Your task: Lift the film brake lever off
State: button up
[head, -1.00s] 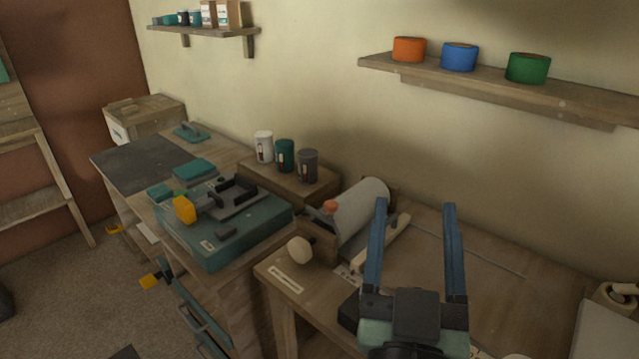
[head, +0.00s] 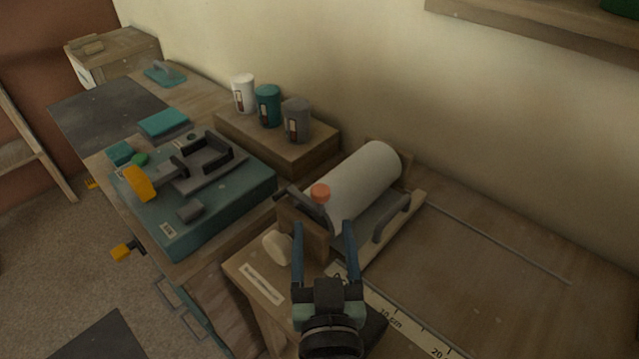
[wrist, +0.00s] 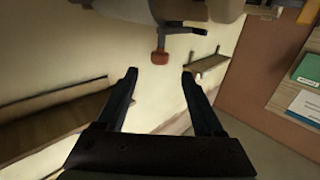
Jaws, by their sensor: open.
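The film brake lever (head: 301,205) is a dark bar with an orange knob (head: 320,193), at the near end of the white film roll (head: 366,182) on its wooden stand. In the wrist view the orange knob (wrist: 160,57) hangs upside down just beyond my fingertips, with a dark bar (wrist: 185,29) beside it. My gripper (head: 323,224) is open and empty. In the head view its fingers point toward the lever end of the roll; in the wrist view the knob lines up with the gap (wrist: 160,72). Contact is not visible.
A pale round knob (head: 277,247) sticks out at the stand's near end, left of my gripper. A grey handle (head: 391,218) lies along the roll's right side.

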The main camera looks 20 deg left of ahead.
aim_at(321, 200)
jog(key=p+x, duration=0.1)
jog(key=x, duration=0.8)
grip_shut()
jog(key=shift+p, duration=0.3)
dwell(1.0)
